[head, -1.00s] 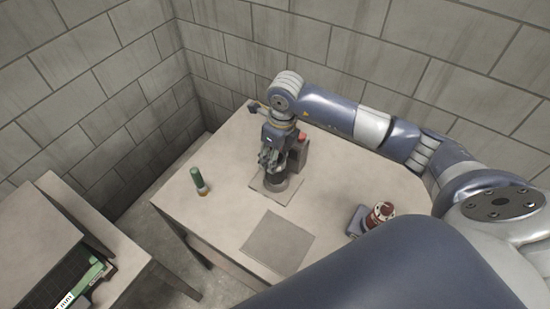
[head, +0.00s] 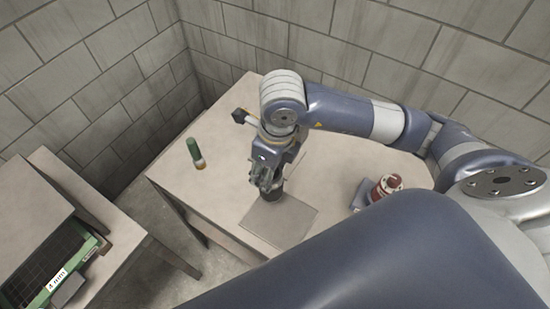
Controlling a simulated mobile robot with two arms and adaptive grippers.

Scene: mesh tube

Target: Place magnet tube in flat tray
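My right gripper (head: 266,180) points down over the back edge of the flat grey square tray (head: 284,226). It appears shut on a dark cylinder (head: 271,195), which I take to be the magnet tube; the fingers hide its upper part. I cannot tell whether the cylinder touches the tray. The tray's visible surface is bare. My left gripper is not in view.
A red and white round part on a blue-grey base (head: 386,187) sits at the right of the table (head: 217,180). A black grid crate with green edges (head: 82,265) is on the lower left bench. Block walls close off the back.

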